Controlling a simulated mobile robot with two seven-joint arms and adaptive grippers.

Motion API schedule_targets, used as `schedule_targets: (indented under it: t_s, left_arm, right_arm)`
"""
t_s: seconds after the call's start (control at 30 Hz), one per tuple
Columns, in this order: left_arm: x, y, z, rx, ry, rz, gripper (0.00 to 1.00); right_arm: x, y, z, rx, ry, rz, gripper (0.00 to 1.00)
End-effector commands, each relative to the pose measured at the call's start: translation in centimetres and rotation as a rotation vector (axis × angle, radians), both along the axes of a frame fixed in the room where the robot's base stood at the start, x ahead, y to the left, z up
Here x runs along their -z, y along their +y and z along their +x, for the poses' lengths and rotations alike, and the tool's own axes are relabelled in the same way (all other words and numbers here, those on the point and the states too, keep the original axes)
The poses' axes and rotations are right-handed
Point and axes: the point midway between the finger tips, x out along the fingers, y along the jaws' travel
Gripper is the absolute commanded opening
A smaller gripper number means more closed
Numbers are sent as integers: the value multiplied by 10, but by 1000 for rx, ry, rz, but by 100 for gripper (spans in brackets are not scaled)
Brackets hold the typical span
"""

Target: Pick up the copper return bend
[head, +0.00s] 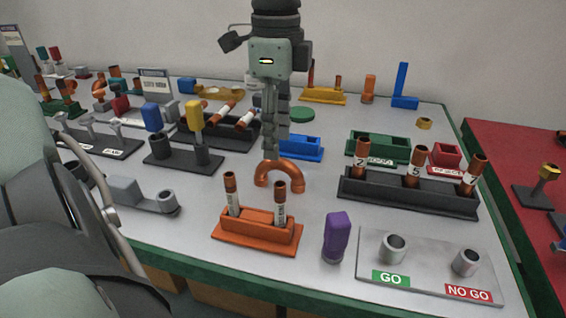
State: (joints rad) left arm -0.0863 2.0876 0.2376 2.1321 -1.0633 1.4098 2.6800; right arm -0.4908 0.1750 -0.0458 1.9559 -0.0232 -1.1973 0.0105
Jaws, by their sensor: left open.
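The copper return bend (293,171) is an arched U shape in the middle of the table, with its curve up and its two ends down. It is just behind an orange stand (257,239) that holds two upright copper-ended tubes. My left gripper (270,155) points straight down over the bend, with its fingertips at the top of the arch. It is open. The fingers overlap in this view and hide part of the bend's top, so I cannot tell whether they touch it. My right gripper is not in view.
A purple-handled gauge (336,236) and a GO/NO GO plate (428,268) are at front right. A black rack (407,194) with numbered copper-ended tubes is to the right. A blue tray (299,148) lies behind the bend. Yellow and blue-handled tools (194,121) stand to the left.

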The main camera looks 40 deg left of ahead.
Motion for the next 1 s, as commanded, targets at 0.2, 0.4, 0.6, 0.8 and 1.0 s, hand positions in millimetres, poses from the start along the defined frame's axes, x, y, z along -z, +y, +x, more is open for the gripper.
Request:
schedule_targets:
  t_s: [0.2, 0.4, 0.6, 0.8, 1.0]
  left_arm:
    - [26, 1, 1, 1, 5, -3, 44]
    - [56, 3, 4, 1, 5, -2, 44]
    - [67, 3, 5, 0, 1, 0, 44]
    - [67, 3, 5, 0, 1, 0, 39]
    - [66, 3, 5, 1, 1, 0, 14]
  right_arm:
    - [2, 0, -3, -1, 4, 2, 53]
    - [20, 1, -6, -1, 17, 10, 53]
    - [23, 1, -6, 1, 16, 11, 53]
    - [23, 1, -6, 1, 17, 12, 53]
    - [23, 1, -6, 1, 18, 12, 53]
